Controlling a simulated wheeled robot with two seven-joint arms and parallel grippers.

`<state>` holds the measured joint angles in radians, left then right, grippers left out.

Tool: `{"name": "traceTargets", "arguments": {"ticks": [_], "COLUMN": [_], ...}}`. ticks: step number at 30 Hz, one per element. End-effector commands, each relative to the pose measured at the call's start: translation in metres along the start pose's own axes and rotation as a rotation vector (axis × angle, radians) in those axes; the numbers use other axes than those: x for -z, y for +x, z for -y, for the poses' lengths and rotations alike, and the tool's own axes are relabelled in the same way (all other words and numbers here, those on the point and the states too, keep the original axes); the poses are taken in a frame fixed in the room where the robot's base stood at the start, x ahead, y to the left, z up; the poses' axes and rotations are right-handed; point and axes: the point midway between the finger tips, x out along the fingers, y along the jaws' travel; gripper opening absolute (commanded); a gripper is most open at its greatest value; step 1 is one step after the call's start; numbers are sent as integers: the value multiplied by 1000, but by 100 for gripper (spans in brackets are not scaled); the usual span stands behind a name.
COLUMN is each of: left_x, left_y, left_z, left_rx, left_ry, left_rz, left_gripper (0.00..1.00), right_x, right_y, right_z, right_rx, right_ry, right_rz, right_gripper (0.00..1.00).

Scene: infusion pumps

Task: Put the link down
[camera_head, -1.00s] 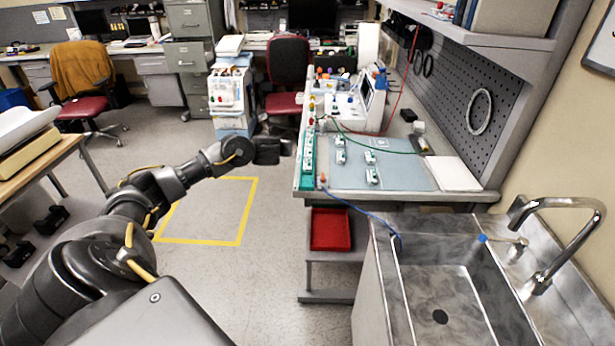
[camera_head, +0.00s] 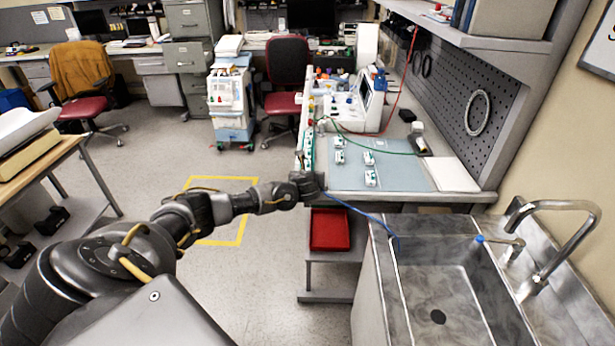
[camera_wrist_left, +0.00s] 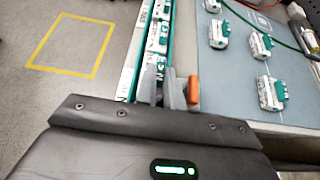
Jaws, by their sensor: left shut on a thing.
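My left gripper (camera_head: 316,178) is at the near left corner of the bench, by the end of the green-and-white strip (camera_head: 308,150). In the left wrist view its fingers (camera_wrist_left: 163,90) are close together over that strip (camera_wrist_left: 153,50). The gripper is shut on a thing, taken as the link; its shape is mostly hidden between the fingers. An orange piece (camera_wrist_left: 193,90) stands close to the right of the fingers; I cannot tell whether it is held. Several white-and-green clips (camera_head: 370,178) lie on the blue-grey mat (camera_head: 405,175). My right gripper is not in view.
A blue line (camera_head: 360,212) runs from the bench corner to the sink (camera_head: 440,290). A red tray (camera_head: 329,230) is on the shelf below. A white device (camera_head: 368,105) stands at the back of the bench. The mat's front right area is clear.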

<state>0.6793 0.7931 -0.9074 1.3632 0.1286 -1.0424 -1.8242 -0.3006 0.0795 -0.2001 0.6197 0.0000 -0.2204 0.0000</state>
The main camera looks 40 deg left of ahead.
Motion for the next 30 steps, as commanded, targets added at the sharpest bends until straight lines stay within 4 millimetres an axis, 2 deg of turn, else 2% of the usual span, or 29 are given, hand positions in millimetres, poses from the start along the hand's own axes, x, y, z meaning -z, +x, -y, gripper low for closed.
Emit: {"name": "traceTargets", "arguments": {"ticks": [13, 14, 18, 30], "left_x": [8, 8, 7, 5], "left_y": [5, 4, 4, 0], "left_z": [0, 0, 0, 0], "left_rx": [0, 0, 0, 0], "left_ry": [-1, -1, -1, -1], "left_rz": [2, 2, 2, 2], "left_gripper": [0, 12, 30, 31], "right_x": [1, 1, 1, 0], "right_y": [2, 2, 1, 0], "right_z": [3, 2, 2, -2], "right_rx": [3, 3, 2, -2], "right_ry": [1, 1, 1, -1], "right_rz": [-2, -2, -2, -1], "right_gripper": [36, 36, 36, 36]}}
